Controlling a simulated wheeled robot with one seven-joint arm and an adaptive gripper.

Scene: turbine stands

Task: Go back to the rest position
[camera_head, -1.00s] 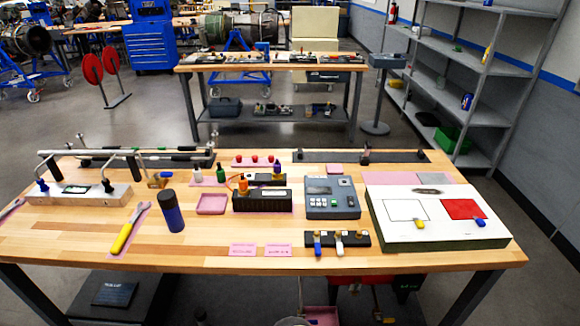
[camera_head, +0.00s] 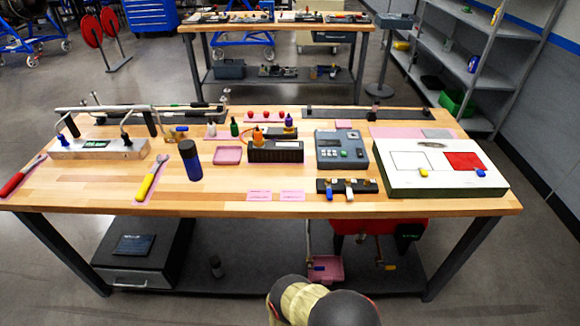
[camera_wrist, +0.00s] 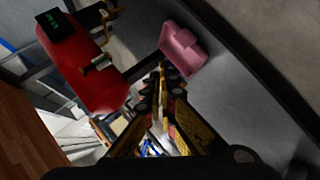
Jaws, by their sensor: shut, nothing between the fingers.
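My gripper (camera_wrist: 162,80) shows in the wrist view with its fingers together and nothing between them. It points toward the lower shelf of the workbench, beside a pink bin (camera_wrist: 182,50) and a red tank-like unit (camera_wrist: 95,70) with brass fittings. In the head view my arm shows only as rounded links at the bottom centre; the gripper itself is hidden there. The wooden workbench (camera_head: 110,190) stands in front of me. The pink bin also shows under it in the head view (camera_head: 326,268).
On the bench are a blue bottle (camera_head: 190,160), yellow-handled wrench (camera_head: 150,180), grey meter box (camera_head: 341,150) and white panel (camera_head: 440,170). A black drawer box (camera_head: 140,255) stands on the lower shelf (camera_head: 250,260). The floor at the lower left (camera_head: 40,280) is clear.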

